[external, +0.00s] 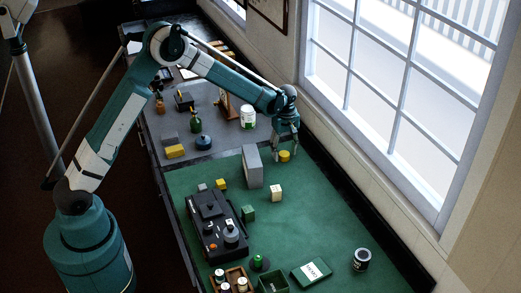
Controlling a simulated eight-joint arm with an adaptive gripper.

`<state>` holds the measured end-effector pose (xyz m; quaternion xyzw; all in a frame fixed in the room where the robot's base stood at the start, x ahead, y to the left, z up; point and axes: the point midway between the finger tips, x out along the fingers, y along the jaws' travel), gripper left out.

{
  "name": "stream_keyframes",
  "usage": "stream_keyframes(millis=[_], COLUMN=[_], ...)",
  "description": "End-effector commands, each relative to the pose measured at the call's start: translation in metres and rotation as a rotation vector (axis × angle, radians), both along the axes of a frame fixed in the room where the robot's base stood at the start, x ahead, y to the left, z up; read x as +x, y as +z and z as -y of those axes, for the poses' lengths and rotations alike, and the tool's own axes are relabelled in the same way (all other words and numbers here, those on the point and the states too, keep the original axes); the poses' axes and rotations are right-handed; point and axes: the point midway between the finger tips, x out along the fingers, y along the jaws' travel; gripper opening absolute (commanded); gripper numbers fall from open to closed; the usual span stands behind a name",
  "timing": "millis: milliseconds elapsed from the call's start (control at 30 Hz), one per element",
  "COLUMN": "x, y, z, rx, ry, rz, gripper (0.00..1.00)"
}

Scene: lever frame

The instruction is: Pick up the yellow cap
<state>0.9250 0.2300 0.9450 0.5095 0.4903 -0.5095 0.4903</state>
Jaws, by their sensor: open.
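The yellow cap (285,156) is a small yellow round piece on the green mat, just right of a tall grey block. My gripper (285,150) points down right above it, with its fingers open. The fingertips are very close to the cap, one on either side in this view. I cannot tell whether they touch it.
A tall grey block (252,166) stands close to the left of my gripper. A cream block (276,193) lies in front, and a black device (217,225) stands at left. A white can (248,116) is behind. The mat's right side (335,220) is mostly clear.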

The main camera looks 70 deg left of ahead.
Motion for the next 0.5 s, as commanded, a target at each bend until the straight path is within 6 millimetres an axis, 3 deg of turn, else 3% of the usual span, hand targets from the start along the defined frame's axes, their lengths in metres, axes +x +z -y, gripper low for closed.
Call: stream_keyframes(millis=[133,333,500], x=[0.0,0.0,0.0], y=[0.0001,0.0002,0.0002], z=[0.0,0.0,0.0], rx=[0.0,0.0,0.0], ry=[0.0,0.0,0.0], rz=[0.0,0.0,0.0], gripper=[0.49,0.25,0.25])
